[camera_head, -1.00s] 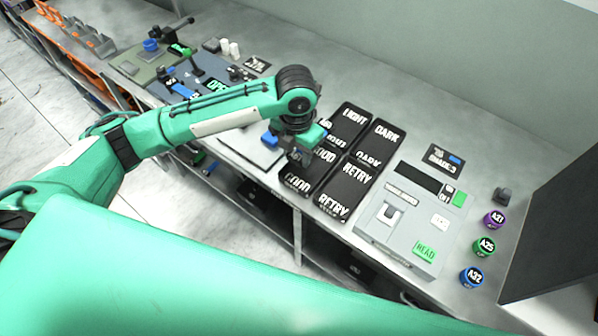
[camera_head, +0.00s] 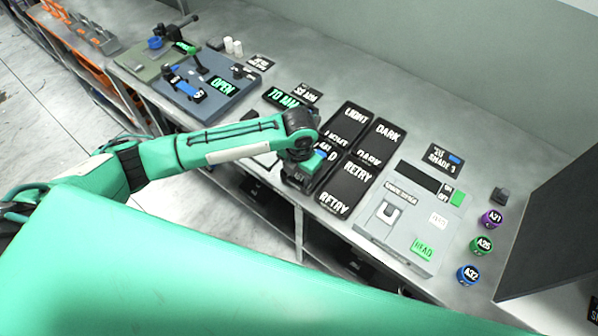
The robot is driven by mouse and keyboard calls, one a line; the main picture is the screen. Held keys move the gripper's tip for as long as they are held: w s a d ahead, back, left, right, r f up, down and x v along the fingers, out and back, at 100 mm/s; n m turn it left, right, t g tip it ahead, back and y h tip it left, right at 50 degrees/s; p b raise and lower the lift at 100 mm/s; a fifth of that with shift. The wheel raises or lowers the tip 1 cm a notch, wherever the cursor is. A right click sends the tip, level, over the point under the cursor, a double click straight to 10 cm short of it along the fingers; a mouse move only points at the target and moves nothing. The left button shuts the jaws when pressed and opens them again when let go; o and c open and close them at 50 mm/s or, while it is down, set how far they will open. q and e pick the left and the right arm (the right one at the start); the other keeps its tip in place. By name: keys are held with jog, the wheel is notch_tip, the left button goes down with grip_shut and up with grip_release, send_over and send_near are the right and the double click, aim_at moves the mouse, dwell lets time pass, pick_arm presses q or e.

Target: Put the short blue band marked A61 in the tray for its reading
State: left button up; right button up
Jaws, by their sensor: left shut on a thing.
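My left gripper (camera_head: 300,180) is low over the near-left black tray, the one lettered GOOD earlier, and hides most of it. A small bit of blue (camera_head: 320,155) shows at the gripper, consistent with the short blue band; no A61 mark can be read, and the fingertips are hidden under the wrist. Beside it are the RETRY tray (camera_head: 347,188), the LIGHT tray (camera_head: 350,120) and the DARK tray (camera_head: 381,140). The grey reader (camera_head: 395,215) with a green READ button (camera_head: 422,248) stands to the right. My right gripper is not in view.
Purple (camera_head: 490,219), green (camera_head: 481,245) and blue A32 (camera_head: 468,274) rolls stand right of the reader, near a dark panel (camera_head: 555,230). A blue-grey board marked OPEN (camera_head: 222,86) lies farther left.

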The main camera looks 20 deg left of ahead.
pick_arm(q)
jog(key=o, duration=1)
jog(key=shift+f, duration=0.1)
jog(key=shift+o, duration=0.4)
jog(key=shift+r, duration=0.4)
notch_tip(320, 180, up, 12)
jog(key=b, duration=0.3)
jog(key=shift+f, duration=0.25)
